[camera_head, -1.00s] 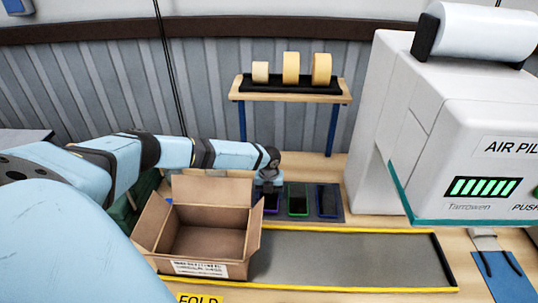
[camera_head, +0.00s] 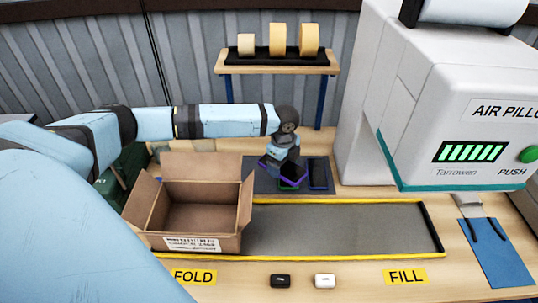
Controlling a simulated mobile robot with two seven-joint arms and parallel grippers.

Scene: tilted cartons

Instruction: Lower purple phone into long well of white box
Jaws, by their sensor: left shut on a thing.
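My left gripper (camera_head: 285,166) is shut on the purple phone (camera_head: 269,163), whose purple edge shows below the fingers. The phone looks tilted and is above the dark mat (camera_head: 248,184), overlapping the green phone (camera_head: 292,186) in the view. The gripper hides much of it. I cannot make out a white box with a long well. A small white case (camera_head: 324,281) lies on the table's front part. My right gripper is not in view.
An open brown carton (camera_head: 192,230) stands left of the mat. A dark blue phone (camera_head: 318,174) lies on the mat's right. A white machine (camera_head: 455,105) stands right. A small black case (camera_head: 280,281) lies in front.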

